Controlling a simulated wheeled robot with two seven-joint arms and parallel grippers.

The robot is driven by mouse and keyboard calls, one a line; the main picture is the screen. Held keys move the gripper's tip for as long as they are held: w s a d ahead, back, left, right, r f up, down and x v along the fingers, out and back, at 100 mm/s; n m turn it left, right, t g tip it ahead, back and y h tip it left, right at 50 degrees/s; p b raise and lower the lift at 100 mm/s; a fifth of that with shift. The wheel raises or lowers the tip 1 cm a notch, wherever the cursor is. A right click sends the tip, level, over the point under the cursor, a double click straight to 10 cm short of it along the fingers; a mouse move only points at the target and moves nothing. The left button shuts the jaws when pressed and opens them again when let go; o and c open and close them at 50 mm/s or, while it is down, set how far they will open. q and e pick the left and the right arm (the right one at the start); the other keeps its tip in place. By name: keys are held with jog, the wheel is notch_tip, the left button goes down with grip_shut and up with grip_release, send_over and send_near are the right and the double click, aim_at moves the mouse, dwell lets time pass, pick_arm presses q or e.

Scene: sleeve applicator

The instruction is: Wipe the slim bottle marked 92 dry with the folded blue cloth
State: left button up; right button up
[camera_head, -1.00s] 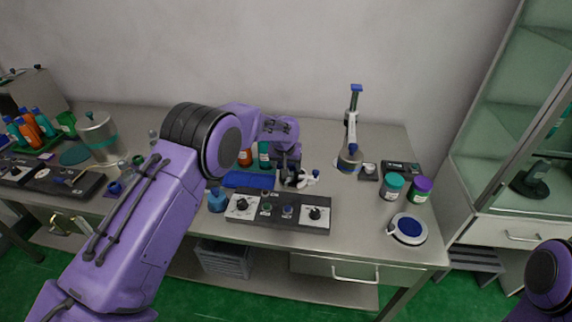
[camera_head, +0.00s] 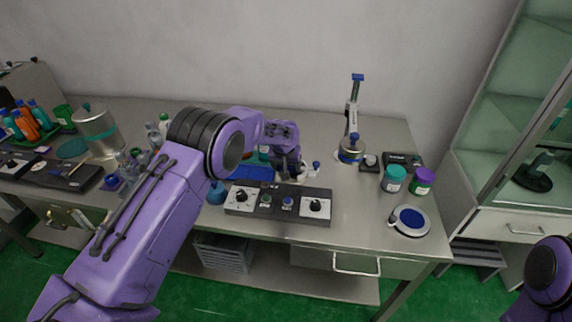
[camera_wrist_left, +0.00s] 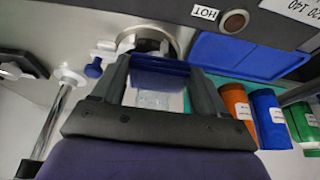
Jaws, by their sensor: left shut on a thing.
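A flat blue piece (camera_head: 250,173), possibly the folded cloth, lies behind the control box; it also shows in the left wrist view (camera_wrist_left: 240,52). My left gripper (camera_head: 287,176) is just to its right, low over the table. In the left wrist view its fingers (camera_wrist_left: 160,85) are apart, shut on a dark blue and clear item (camera_wrist_left: 158,78) that I cannot identify. An orange bottle (camera_wrist_left: 238,105), a blue bottle (camera_wrist_left: 270,115) and a green bottle (camera_wrist_left: 303,122) stand close by. Their small labels are unreadable, so I cannot tell which is 92. My right gripper is out of view.
The control box (camera_head: 277,202) with knobs lies in front of the gripper. Teal-lidded (camera_head: 393,180) and purple-lidded (camera_head: 422,182) jars and a round blue-topped device (camera_head: 409,221) are at the right. Free table lies between.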

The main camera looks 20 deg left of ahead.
pick_arm(q)
jog(key=shift+w+r+p, duration=0.15)
jog(key=shift+r+p, duration=0.5)
jog(key=shift+r, duration=0.1)
jog(key=shift+r+p, duration=1.35)
jog(key=shift+r, duration=0.3)
jog(key=shift+f, duration=0.15)
jog(key=shift+f+b, duration=1.55)
jog(key=shift+f, duration=0.7)
jog(key=shift+r, duration=0.1)
